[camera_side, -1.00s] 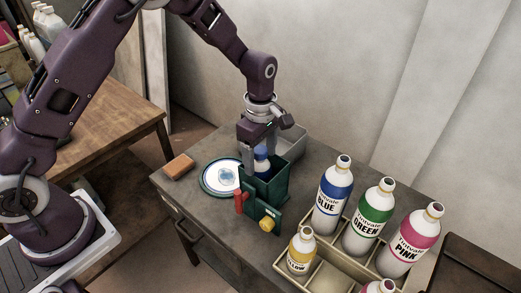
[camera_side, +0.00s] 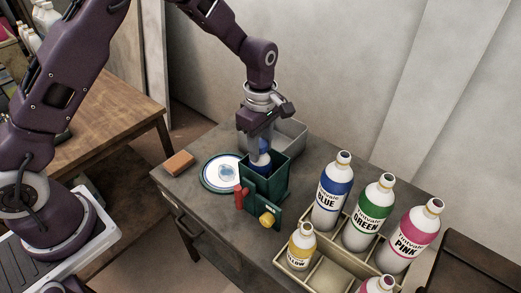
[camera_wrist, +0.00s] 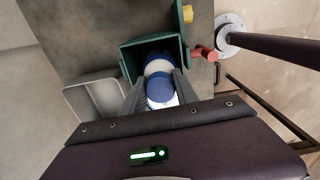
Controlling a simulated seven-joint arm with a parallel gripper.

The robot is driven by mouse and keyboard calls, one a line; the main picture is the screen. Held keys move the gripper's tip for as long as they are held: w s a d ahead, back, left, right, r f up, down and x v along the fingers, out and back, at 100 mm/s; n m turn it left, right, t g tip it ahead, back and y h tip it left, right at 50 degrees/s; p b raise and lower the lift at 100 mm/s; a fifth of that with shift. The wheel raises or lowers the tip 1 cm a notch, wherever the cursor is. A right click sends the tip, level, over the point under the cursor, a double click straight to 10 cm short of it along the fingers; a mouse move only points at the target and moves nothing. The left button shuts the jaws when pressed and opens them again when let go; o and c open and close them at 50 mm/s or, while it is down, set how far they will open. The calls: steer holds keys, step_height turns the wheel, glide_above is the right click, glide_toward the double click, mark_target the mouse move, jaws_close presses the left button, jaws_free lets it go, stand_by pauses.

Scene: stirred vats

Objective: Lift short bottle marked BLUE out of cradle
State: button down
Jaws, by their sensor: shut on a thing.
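The short bottle with blue and white bands (camera_side: 262,160) stands inside the dark green box-like cradle (camera_side: 267,187); its lower part is hidden by the cradle wall, and its label cannot be read. My gripper (camera_side: 260,148) is above the cradle, pointing down, with its fingers shut on the upper part of the bottle. In the wrist view the bottle (camera_wrist: 158,67) shows between the two fingers of my gripper (camera_wrist: 161,86), inside the open top of the cradle (camera_wrist: 128,62).
The cradle has a red handle (camera_side: 241,197) and a yellow knob (camera_side: 267,220). A plate (camera_side: 207,178) and orange block (camera_side: 179,163) lie left. A grey tray (camera_side: 290,135) is behind. A beige crate (camera_side: 339,250) with several bottles, including a tall BLUE one (camera_side: 331,195), stands right.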

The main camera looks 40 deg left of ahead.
step_height(320, 180, up, 13)
stand_by(1.3)
steer(key=s+a, duration=0.2)
steer(key=s, duration=1)
steer(key=shift+s+a, duration=0.3)
steer(key=shift+s, duration=0.1)
steer(key=shift+f, duration=0.1)
